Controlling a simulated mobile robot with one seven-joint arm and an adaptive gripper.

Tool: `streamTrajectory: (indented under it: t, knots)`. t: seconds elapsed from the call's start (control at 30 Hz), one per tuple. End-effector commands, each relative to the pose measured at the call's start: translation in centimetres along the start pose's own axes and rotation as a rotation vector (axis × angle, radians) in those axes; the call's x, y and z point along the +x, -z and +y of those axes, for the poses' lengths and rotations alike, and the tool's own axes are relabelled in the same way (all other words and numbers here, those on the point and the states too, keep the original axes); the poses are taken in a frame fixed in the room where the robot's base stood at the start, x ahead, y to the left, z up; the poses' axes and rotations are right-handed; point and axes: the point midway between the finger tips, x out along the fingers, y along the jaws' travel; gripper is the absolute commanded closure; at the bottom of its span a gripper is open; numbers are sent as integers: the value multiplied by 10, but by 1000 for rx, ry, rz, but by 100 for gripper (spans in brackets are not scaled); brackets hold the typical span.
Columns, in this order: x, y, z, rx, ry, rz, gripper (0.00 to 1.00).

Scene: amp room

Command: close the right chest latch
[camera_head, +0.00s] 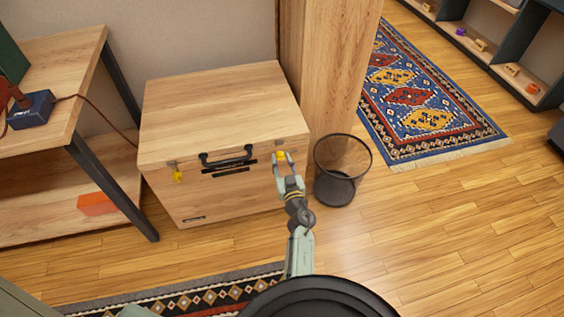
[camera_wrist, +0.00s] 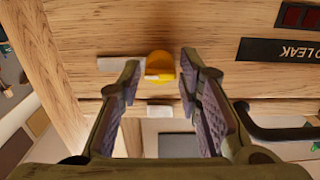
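The closed-lidded wooden chest (camera_head: 225,110) stands against the wall, and its front also fills the wrist view (camera_wrist: 220,75). The right chest latch (camera_head: 281,155) has a yellow tab, which also shows in the wrist view (camera_wrist: 160,66). A small pale metal plate (camera_wrist: 160,110) sits across the lid seam from the tab. My gripper (camera_head: 288,166) is at the right end of the chest front. In the wrist view my gripper (camera_wrist: 158,65) is open, with one finger on each side of the yellow tab. I see no clear finger contact with the tab.
The left latch (camera_head: 178,176) and a black handle (camera_head: 228,158) are on the chest front. A mesh bin (camera_head: 343,165) stands right beside the chest. A wooden shelf table (camera_head: 60,60) is at the left. Open floor (camera_head: 440,230) lies to the right.

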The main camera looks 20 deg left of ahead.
Motion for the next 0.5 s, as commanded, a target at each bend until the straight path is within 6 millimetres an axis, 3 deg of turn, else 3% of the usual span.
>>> streamTrajectory:
  t: [0.43,0.5]
  knots:
    - [0,0,0,0,0,0,100]
    - [0,0,0,0,0,0,100]
